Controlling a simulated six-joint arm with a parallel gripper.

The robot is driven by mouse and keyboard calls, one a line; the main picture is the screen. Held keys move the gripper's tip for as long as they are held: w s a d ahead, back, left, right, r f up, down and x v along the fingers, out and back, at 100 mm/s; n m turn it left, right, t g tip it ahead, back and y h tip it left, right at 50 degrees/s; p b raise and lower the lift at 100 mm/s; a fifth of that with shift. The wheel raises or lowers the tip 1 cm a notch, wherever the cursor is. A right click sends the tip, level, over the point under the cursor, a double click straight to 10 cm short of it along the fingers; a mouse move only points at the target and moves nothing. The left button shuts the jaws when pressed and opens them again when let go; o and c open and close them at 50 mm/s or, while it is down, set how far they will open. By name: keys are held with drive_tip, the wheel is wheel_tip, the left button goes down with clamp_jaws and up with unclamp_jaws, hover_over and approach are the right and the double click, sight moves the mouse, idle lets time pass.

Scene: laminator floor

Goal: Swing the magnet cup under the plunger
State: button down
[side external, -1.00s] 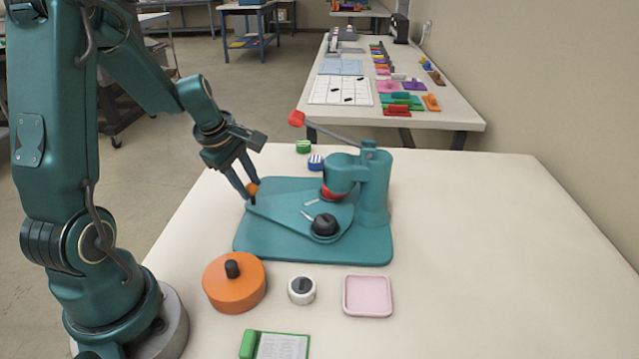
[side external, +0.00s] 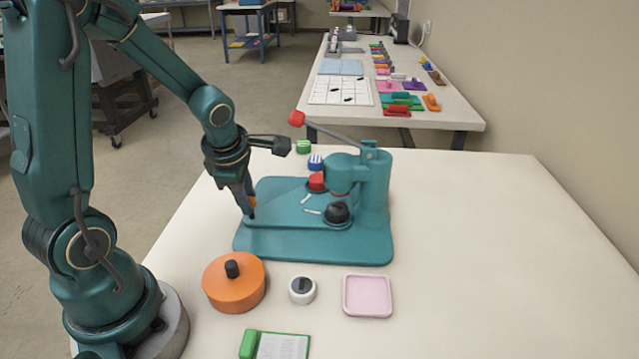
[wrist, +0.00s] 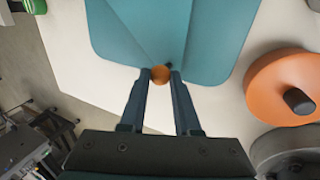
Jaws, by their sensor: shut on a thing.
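The teal press (side external: 372,190) stands on its base plate (side external: 300,248), with a teal swing plate (side external: 285,214) on it. No label shows which is the magnet cup. The plunger head (side external: 342,172) hangs between the two cups, with neither clearly centred under it. My gripper (side external: 250,208) is shut on the orange knob (side external: 253,201) at the plate's left end. The knob (wrist: 160,74) also shows between the fingertips in the wrist view.
The red-tipped lever (side external: 297,118) sticks out up-left from the press. The table's right is clear.

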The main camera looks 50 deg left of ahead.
drive_tip(key=shift+d+n+g+y, duration=0.3)
drive_tip(key=shift+d+n+g, duration=0.2)
drive_tip(key=shift+d+n, duration=0.95)
drive_tip(key=shift+s+n, duration=0.1)
drive_tip(key=shift+n, duration=0.15)
drive_tip(key=c, duration=0.6)
unclamp_jaws()
drive_tip(key=shift+a, duration=0.1)
drive_tip(key=shift+v, duration=2.6)
